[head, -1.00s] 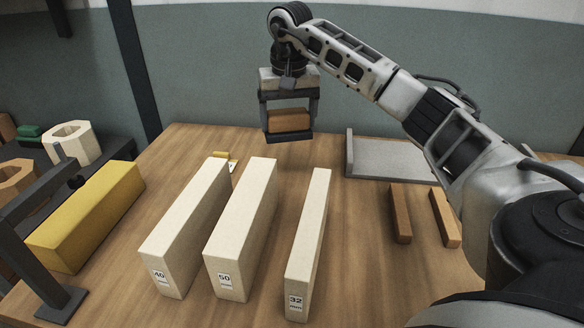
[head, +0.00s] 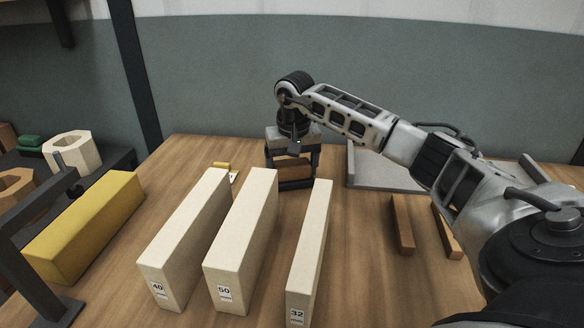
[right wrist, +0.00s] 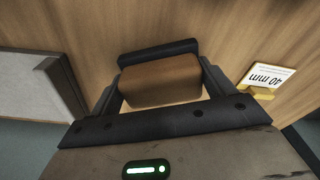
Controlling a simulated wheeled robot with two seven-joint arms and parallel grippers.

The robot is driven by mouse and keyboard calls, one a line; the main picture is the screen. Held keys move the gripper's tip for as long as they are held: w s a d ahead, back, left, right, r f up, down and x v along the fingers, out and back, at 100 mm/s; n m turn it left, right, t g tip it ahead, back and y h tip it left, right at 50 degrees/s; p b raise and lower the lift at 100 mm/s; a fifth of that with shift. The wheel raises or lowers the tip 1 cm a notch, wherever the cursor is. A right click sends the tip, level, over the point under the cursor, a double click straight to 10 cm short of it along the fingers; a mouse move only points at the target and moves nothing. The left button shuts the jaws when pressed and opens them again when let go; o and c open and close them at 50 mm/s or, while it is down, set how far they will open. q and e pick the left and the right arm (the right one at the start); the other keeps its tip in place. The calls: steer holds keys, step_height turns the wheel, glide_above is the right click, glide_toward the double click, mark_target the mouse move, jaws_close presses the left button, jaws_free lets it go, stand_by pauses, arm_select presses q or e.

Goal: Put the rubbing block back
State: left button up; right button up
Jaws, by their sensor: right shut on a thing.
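My right gripper (head: 292,172) is shut on a brown block, which I take to be the rubbing block (head: 288,166). It is low over the back of the wooden table, behind the pale blocks. In the right wrist view the rubbing block (right wrist: 160,82) sits between the fingers of the gripper (right wrist: 160,85), with wood grain beyond it. I cannot tell whether the block touches the table. My left gripper is not in view.
Pale blocks marked 40 (head: 187,240), 50 (head: 242,240) and 32 (head: 310,250) stand in front. A small card (right wrist: 268,78) reads 40 mm. A grey tray (head: 385,172) and two brown strips (head: 402,224) lie right. A yellow block (head: 85,228) is left.

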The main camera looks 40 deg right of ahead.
mark_target(292, 167)
steer(key=o, duration=1.1)
steer(key=shift+f, duration=0.1)
steer(key=shift+s+a+r, duration=0.15)
steer(key=shift+s+r, duration=0.05)
steer(key=shift+r, duration=1.75)
steer(key=shift+s+a+r, duration=0.1)
steer(key=shift+s+r, duration=0.05)
steer(key=shift+r, duration=1.8)
steer(key=shift+a, duration=0.1)
